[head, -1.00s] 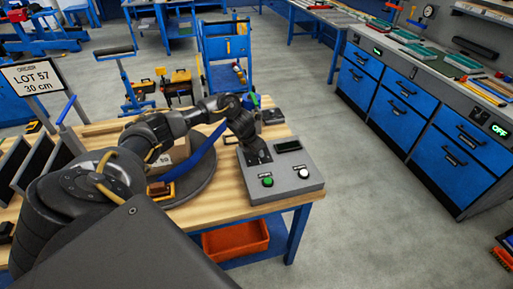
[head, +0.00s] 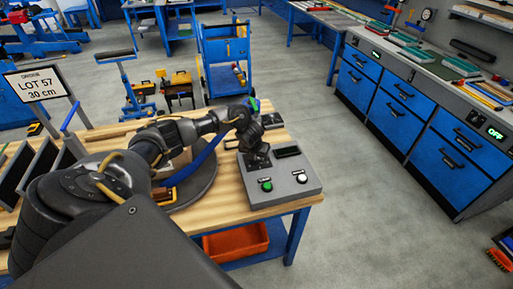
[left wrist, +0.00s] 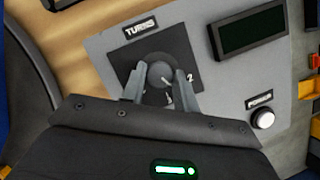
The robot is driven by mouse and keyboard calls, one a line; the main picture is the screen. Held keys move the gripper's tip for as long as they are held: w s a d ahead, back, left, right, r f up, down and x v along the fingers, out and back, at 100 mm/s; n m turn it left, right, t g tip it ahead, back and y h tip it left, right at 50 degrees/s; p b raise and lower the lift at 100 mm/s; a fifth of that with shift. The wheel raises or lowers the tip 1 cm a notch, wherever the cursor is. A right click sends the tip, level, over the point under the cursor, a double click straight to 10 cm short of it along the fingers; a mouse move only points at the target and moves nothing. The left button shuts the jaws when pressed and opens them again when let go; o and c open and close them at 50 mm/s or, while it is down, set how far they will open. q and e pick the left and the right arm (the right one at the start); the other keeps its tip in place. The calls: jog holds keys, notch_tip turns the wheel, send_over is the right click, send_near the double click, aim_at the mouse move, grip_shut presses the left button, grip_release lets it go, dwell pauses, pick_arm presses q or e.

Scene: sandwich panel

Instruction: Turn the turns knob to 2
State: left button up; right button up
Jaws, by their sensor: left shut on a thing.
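The turns knob (left wrist: 158,74) is a round grey knob on a dark square plate, under a "TURNS" label, in the left wrist view. A printed 2 shows just right of the right finger. A light mark on the knob seems to point down and right; the fingers partly hide the dial, so I cannot tell its exact setting. My left gripper (left wrist: 160,84) is shut on the knob, one finger on each side. In the head view the left gripper (head: 257,157) is over the grey control panel (head: 288,188) and hides the knob. My right gripper is not in view.
The panel has a green button (head: 267,186), a white button (head: 302,178) and a dark display (head: 287,152). A round grey turntable (head: 205,188) stands left of it on the wooden bench. An orange bin (head: 236,242) sits below. Open floor lies to the right.

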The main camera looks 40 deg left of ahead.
pick_arm(q)
jog(key=n+p, duration=0.1)
jog(key=n, duration=0.1)
jog(key=n+y+p, duration=0.1)
jog(key=shift+d+r+n+p, duration=0.1)
jog(key=shift+r+n+p, duration=0.15)
jog(key=shift+n+p, duration=0.1)
jog(key=shift+w+f+n+g+y+p, duration=0.15)
jog(key=shift+n+g+y+p, duration=0.45)
jog(key=shift+n+p, duration=0.6)
jog(key=shift+n, duration=0.35)
jog(key=o, duration=1)
